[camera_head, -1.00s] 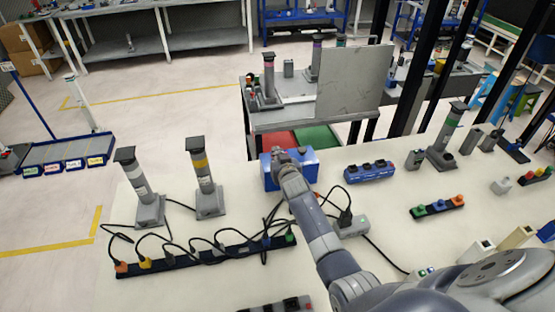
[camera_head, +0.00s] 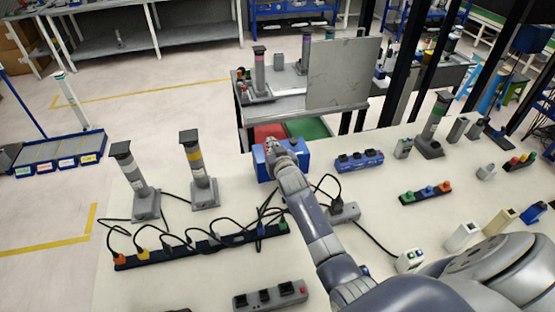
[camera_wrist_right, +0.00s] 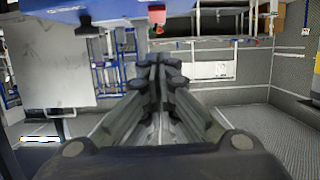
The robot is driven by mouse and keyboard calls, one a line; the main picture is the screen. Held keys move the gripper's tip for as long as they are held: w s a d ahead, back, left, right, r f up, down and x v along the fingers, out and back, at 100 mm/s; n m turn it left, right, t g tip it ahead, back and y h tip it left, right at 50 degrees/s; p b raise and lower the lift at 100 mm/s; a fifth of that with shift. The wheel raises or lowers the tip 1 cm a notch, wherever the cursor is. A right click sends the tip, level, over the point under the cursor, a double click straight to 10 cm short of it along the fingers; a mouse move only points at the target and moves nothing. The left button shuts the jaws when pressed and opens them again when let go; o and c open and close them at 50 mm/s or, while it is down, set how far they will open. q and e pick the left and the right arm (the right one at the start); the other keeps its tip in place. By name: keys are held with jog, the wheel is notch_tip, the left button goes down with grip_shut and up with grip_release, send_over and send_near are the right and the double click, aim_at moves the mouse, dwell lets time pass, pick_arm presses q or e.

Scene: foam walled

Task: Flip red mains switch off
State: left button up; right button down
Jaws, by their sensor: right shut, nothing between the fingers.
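The blue box (camera_head: 303,152) stands at the back edge of the white table in the head view. My right gripper (camera_head: 274,150) is in front of its left part and hides some of it. In the right wrist view the blue box (camera_wrist_right: 130,12) fills the top edge. A red switch (camera_wrist_right: 157,14) shows on its near side there. My right gripper (camera_wrist_right: 158,62) is shut and empty, its tips just below the switch in that picture. I cannot tell whether they touch it. My left gripper is not in view.
A blue socket block (camera_head: 358,160) sits right of the box. A long black power strip (camera_head: 200,247) with several cables lies at the left. Grey lamp-like posts (camera_head: 199,175) stand behind it. A grey strip (camera_head: 270,297) lies near the front edge.

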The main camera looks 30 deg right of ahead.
jog(key=s+a+b, duration=0.1)
jog(key=s, duration=0.5)
jog(key=shift+a+r, duration=0.15)
jog(key=shift+a, duration=0.15)
jog(key=shift+s, duration=0.1)
